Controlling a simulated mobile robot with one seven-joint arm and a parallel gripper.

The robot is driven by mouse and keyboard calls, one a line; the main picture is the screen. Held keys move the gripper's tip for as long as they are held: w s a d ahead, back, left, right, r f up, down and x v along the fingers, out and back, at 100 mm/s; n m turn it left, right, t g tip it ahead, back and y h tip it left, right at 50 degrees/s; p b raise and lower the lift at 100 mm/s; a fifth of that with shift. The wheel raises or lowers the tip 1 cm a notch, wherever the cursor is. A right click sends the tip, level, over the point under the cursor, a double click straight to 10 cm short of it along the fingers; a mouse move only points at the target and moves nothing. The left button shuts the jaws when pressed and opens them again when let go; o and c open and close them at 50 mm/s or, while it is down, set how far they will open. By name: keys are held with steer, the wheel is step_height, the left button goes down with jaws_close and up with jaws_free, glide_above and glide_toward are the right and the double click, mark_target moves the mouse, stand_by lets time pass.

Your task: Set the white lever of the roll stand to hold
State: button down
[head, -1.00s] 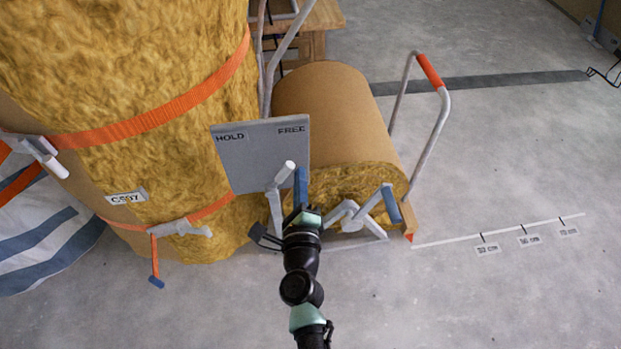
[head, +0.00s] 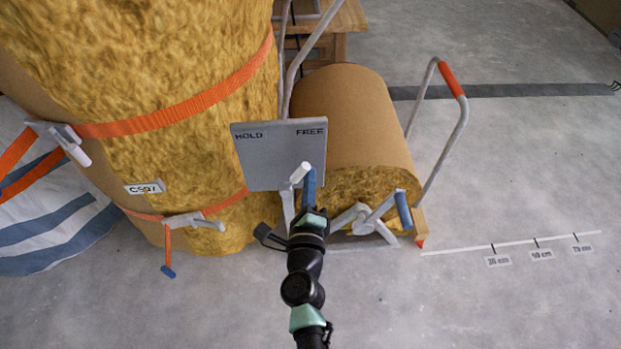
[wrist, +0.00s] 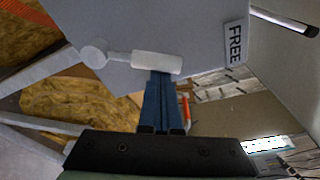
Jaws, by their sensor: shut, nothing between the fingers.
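The white lever (head: 301,173) stands in front of the lower edge of the grey plate (head: 265,160) marked HOLD at left and FREE at right. Its tip is right of the plate's middle, on the FREE side. In the wrist view the lever's white grip (wrist: 157,63) points towards the FREE label (wrist: 236,43); the HOLD label is out of that view. My gripper (head: 310,175) is shut and empty, with its blue fingers just right of the lever. In the wrist view the fingertips (wrist: 162,76) meet the grip's lower edge; contact is unclear.
A cardboard-wrapped roll (head: 350,115) lies behind the plate on the stand. A blue-ended crank (head: 403,208) is to the right. A tall strapped insulation roll (head: 150,75) stands close on the left. Grey floor (head: 520,180) is open at right.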

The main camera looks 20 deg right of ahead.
steer(key=shift+a+r+n, duration=0.15)
steer(key=shift+r+n, duration=0.05)
steer(key=shift+n, duration=0.1)
steer(key=shift+w+a+r+n+p, duration=0.25)
steer(key=shift+a+r+n+p, duration=0.3)
steer(key=shift+n+p, duration=0.3)
steer(key=n, duration=0.1)
steer(key=a+n+p, duration=0.1)
steer(key=shift+w+a+r+n+h, duration=0.2)
steer(key=shift+a+r+n+h, duration=0.05)
steer(key=shift+a+n+h, duration=0.1)
steer(key=a+n, duration=0.1)
steer(key=a+n+p, duration=0.1)
steer(key=n, duration=0.1)
steer(key=shift+w+t, duration=0.3)
steer(key=shift+t, duration=0.1)
steer(key=shift+w+a+f+n+t, duration=0.15)
steer(key=shift+a+n, duration=0.3)
steer(key=shift+n, duration=0.4)
steer(key=shift+w+a+r+n+t, duration=0.15)
steer(key=shift+a+n, duration=0.25)
steer(key=shift+n, duration=0.45)
steer(key=shift+a+f, duration=0.1)
